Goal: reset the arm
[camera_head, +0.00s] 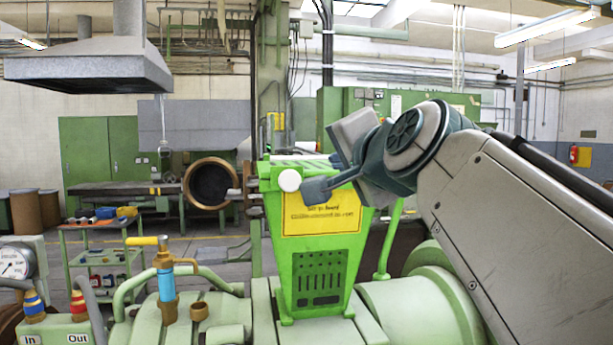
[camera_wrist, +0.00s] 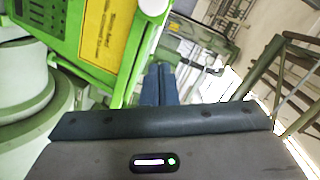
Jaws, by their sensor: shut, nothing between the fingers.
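My arm reaches in from the right in the head view. My gripper (camera_head: 316,190) overlaps the upper right part of a bright green box (camera_head: 320,268) with a yellow sign (camera_head: 322,212); I cannot tell whether they touch. A white round knob (camera_head: 289,180) shows just left of the fingertips. In the wrist view my gripper (camera_wrist: 159,70) has its two blue-grey fingers together, with nothing held. The green box (camera_wrist: 62,28) and its yellow sign (camera_wrist: 106,32) lie to the upper left of the fingers there.
Pale green machine housings (camera_head: 410,308) surround the box's base. A valve with a yellow handle and blue body (camera_head: 166,283) stands at front left, near a pressure gauge (camera_head: 15,263). A cart (camera_head: 98,258) stands farther back. In the wrist view, a metal railing (camera_wrist: 285,80) is at right.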

